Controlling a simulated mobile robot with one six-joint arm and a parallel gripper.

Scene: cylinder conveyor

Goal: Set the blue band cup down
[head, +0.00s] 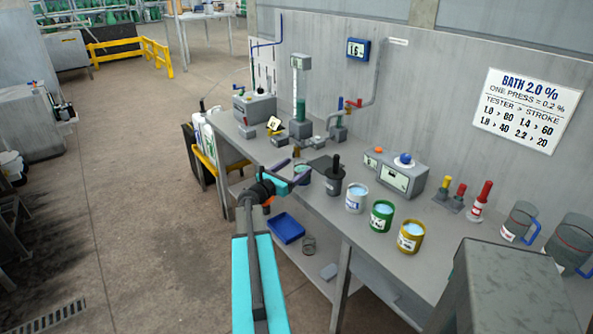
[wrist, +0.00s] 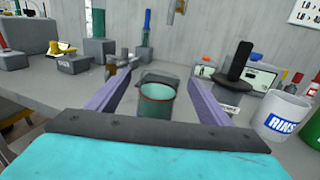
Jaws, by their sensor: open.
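A small dark green cup (wrist: 157,106) with a thin red line at its rim and greenish liquid inside stands between my gripper's fingers in the wrist view. In the head view the cup (head: 302,177) is near the bench's front edge, partly hidden by my gripper. My gripper (wrist: 160,77) is open, with its purple fingers apart on either side of the cup and a gap showing at both sides. In the head view my gripper (head: 300,172) reaches over the bench edge. I cannot make out a blue band on this cup.
A dark pot with a black handle (head: 334,180) stands close right of my gripper. Further right are a white cup with a blue label (head: 356,198), a green cup (head: 381,217) and a yellow cup (head: 411,238). A dark plate (head: 318,163) lies just behind.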

